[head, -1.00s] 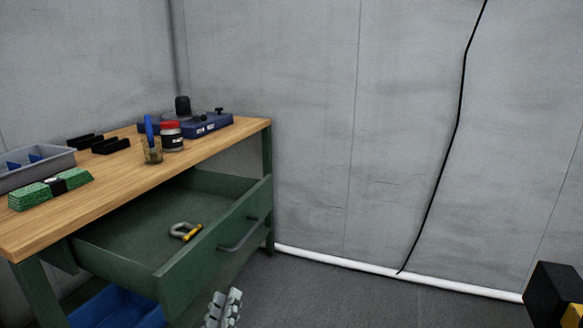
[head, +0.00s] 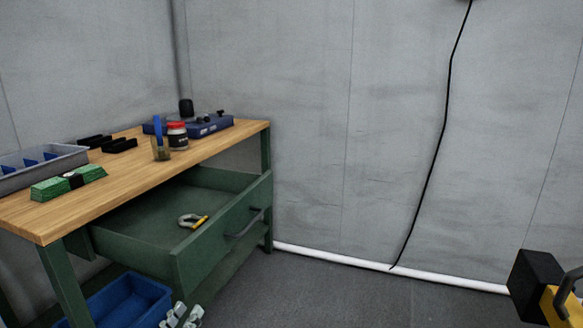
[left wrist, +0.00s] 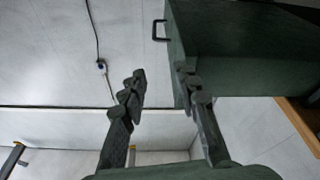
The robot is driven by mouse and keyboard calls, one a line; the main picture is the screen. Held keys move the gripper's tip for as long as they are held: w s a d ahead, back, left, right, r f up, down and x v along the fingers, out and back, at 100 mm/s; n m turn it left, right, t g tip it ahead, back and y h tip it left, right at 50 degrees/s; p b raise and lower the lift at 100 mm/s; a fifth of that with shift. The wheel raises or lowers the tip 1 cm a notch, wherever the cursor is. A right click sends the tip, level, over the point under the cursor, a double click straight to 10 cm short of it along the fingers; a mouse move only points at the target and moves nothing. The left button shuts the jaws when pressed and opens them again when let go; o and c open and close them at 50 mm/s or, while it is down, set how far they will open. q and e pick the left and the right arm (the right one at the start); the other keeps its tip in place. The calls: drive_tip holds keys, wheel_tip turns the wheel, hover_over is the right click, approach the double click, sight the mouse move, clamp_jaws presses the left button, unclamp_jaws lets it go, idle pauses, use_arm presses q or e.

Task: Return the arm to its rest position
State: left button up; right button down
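My left gripper (head: 182,316) shows only as grey fingertips at the bottom edge of the head view, low in front of the open green drawer (head: 225,243). In the left wrist view the left gripper (left wrist: 160,84) is open, its two fingers apart with nothing between them. The drawer's green box (left wrist: 240,55) is close behind the fingers there, with its black handle to the left. A shackle with a yellow pin (head: 192,221) lies inside the drawer, apart from the gripper. My right gripper is in neither view.
The wooden workbench (head: 125,185) holds a grey divided bin (head: 45,171), a green block (head: 68,183), a cup and a red-lidded jar (head: 177,136). A blue bin (head: 122,300) is under the drawer. A black and yellow object (head: 540,290) stands at right. Floor between is clear.

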use_arm(q)
drive_tip(key=s+a+f+m+g+y, duration=0.25)
drive_tip(key=a+f+g, duration=0.2)
drive_tip(key=f, duration=0.45)
drive_tip(key=s+a+f+m+g+y, duration=0.1)
drive_tip(key=s+a+f+g+y, duration=0.25)
drive_tip(key=f, duration=0.55)
drive_tip(key=s+a+f+g+y, duration=0.3)
drive_tip(key=s+a+g, duration=0.1)
drive_tip(key=s+a, duration=0.35)
drive_tip(key=s+a+f+g+y, duration=0.2)
drive_tip(key=s+a+f+g, duration=0.2)
drive_tip(key=s+a, duration=0.4)
drive_tip(key=s+d+f+n+h, duration=0.1)
drive_tip(key=d+f, duration=0.4)
drive_tip(key=d, duration=1.2)
drive_tip(key=shift+d+f+n+g+h, duration=0.2)
drive_tip(key=shift+d+n+g+h, duration=0.2)
drive_tip(key=shift+n+h, duration=0.6)
